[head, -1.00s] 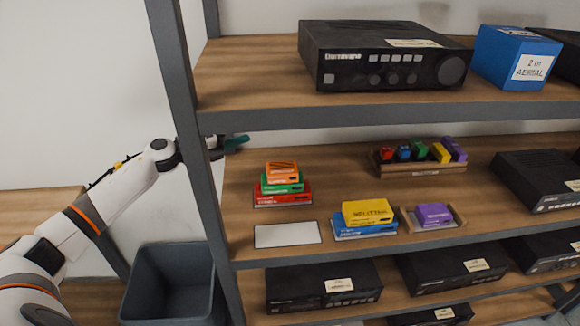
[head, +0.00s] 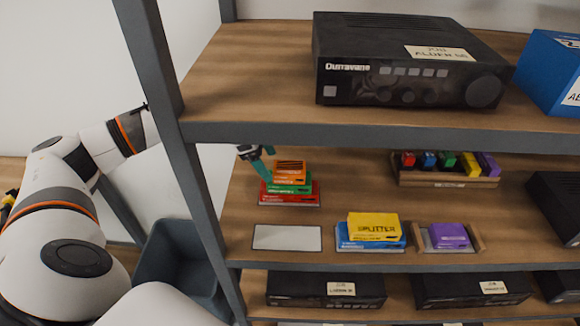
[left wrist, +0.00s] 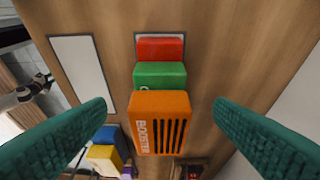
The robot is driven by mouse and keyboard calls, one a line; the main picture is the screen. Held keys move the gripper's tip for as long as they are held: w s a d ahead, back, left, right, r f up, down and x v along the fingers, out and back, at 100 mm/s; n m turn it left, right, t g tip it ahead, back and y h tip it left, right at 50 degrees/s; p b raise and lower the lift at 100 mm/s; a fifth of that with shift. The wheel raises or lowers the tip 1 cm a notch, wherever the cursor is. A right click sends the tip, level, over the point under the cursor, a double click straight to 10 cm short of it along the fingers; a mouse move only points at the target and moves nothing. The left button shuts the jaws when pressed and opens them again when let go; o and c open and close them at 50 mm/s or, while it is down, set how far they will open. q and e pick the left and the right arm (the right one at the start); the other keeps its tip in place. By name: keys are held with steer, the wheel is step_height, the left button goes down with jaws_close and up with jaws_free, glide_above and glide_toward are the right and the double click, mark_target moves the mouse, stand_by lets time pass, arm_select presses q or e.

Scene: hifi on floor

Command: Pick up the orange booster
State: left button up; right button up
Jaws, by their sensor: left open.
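The orange booster (head: 290,168) lies on top of a stack on the middle shelf, on a green box (head: 290,186) with a red box (head: 290,196) below. In the left wrist view the orange booster (left wrist: 160,122) shows its lettering and dark slots, with the green box (left wrist: 160,75) and red box (left wrist: 160,48) beyond it. My left gripper (head: 262,160) is at the upper left of the stack in the head view. In the left wrist view its green fingers (left wrist: 160,120) are wide apart, one on each side of the booster, with gaps.
A blank white card (head: 287,237), a yellow splitter box (head: 373,227) on a blue one, and a purple box (head: 449,235) in a holder are in front. A rack of small coloured boxes (head: 447,182) stands right. The upper shelf edge (head: 350,133) and grey post (head: 172,120) are close to my left arm.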

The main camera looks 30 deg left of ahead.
mark_target(289, 167)
arm_select(q)
steer(key=shift+w+d, duration=0.2)
steer(key=shift+d, duration=0.05)
steer(key=shift+w+d+r, duration=0.15)
steer(key=shift+d, duration=0.15)
steer(key=d+p, duration=0.1)
steer(key=w+d+p, duration=0.1)
steer(key=shift+w+d+r, duration=0.1)
steer(key=shift+w+d, duration=0.1)
steer(key=shift+d, duration=0.1)
steer(key=shift+p+x, duration=0.75)
steer(key=shift+x, duration=0.45)
steer(key=shift+w+d+f, duration=0.15)
steer(key=shift+w+f, duration=0.05)
steer(key=shift+f, duration=0.3)
arm_select(e)
steer(key=r, duration=0.2)
steer(key=d+r, duration=0.1)
steer(key=shift+w+d+r, duration=0.1)
steer(key=shift+w+r, duration=0.3)
arm_select(q)
steer(key=c, duration=1.1)
arm_select(e)
steer(key=shift+a, duration=0.2)
